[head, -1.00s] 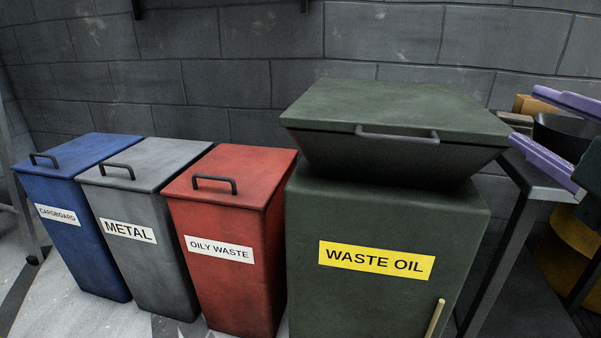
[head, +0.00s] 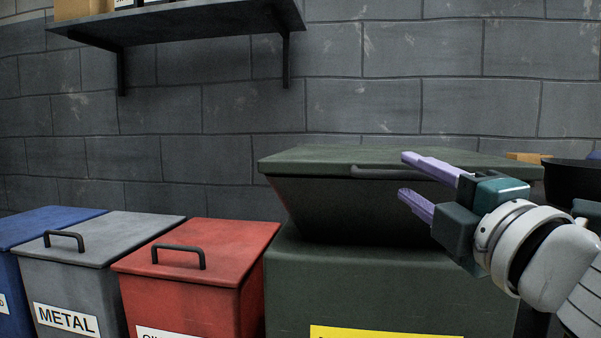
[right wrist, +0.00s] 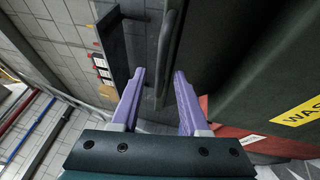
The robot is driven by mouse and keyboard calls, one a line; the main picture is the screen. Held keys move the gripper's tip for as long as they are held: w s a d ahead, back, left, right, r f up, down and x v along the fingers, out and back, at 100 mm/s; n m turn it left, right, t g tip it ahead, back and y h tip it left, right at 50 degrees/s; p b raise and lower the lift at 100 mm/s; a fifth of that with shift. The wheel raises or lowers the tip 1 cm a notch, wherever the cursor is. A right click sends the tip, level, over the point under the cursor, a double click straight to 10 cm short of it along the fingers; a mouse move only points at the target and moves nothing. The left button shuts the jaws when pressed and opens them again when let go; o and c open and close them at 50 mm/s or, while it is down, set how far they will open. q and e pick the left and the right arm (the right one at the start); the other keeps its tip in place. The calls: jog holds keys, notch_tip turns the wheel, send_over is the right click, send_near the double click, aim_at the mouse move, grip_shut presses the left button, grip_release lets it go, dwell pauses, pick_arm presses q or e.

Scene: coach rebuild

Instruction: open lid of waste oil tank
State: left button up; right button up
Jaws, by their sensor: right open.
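The green waste oil tank (head: 340,290) stands right of centre in the head view, its yellow label cut off at the bottom edge. Its green lid (head: 310,159) looks down on the flared top. The dark bar handle (head: 375,173) runs along the lid's front; the gripper hides its right part. My right gripper (head: 404,175) is open at the lid's front, its purple fingers pointing left. In the right wrist view the handle (right wrist: 167,50) appears between the two fingertips (right wrist: 159,74); contact cannot be told. My left gripper is out of view.
A red bin (head: 200,245), a grey metal bin (head: 95,250) and a blue bin (head: 50,222) stand to the left. A wall shelf (head: 190,20) with boxes hangs at upper left. The wall above the lid is clear.

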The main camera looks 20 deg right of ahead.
jog(key=shift+x, duration=1.5)
grip_shut()
dwell(0.4)
